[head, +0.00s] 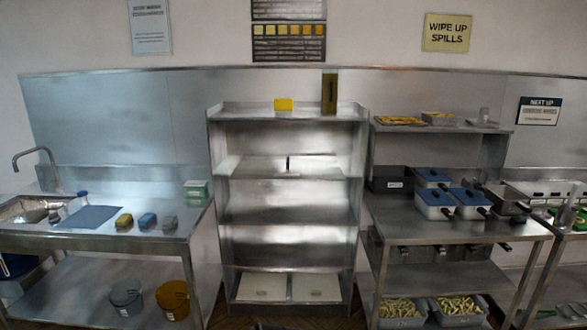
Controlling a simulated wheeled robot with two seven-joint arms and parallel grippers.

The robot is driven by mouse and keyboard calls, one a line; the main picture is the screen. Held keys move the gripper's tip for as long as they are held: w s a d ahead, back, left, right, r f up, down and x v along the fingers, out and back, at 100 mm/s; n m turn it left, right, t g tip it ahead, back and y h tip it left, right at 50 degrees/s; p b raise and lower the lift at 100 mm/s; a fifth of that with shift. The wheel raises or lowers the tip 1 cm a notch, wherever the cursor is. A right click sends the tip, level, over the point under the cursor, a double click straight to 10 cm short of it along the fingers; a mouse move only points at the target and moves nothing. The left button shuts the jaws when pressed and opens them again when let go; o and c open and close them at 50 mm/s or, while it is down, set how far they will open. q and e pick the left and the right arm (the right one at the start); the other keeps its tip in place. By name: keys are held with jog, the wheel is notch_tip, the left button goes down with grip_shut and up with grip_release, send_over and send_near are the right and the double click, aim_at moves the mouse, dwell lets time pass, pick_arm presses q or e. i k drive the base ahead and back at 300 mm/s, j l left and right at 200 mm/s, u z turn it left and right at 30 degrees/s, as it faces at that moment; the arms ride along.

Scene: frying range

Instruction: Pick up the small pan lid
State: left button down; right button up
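I cannot tell for certain which thing is the small pan lid. A wide, pale flat piece (318,168) with a short dark upright part (288,163) near its middle lies on an upper shelf of the central metal rack. Two smaller pale flat pieces, one on the left (262,287) and one on the right (315,288), lie side by side on the rack's bottom shelf. Several pans with blue tops, one of them at the front left (436,197), stand on the right counter. Neither of my grippers is in view.
The metal rack (213,165) stands between the left sink counter (150,240) and the right counter (400,225). Sponges and a blue mat (90,216) lie on the left counter. Two buckets, grey (126,297) and amber (173,300), stand below. The rack's middle shelves are empty.

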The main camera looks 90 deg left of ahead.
aim_at(248, 167)
jog(key=u, duration=2.85)
jog(key=i+j+z, duration=0.1)
jog(key=i+j, duration=0.15)
jog(key=i, duration=0.2)
jog(key=i+j+z, duration=0.1)
jog(key=i+j, duration=0.15)
jog(key=i, duration=0.15)
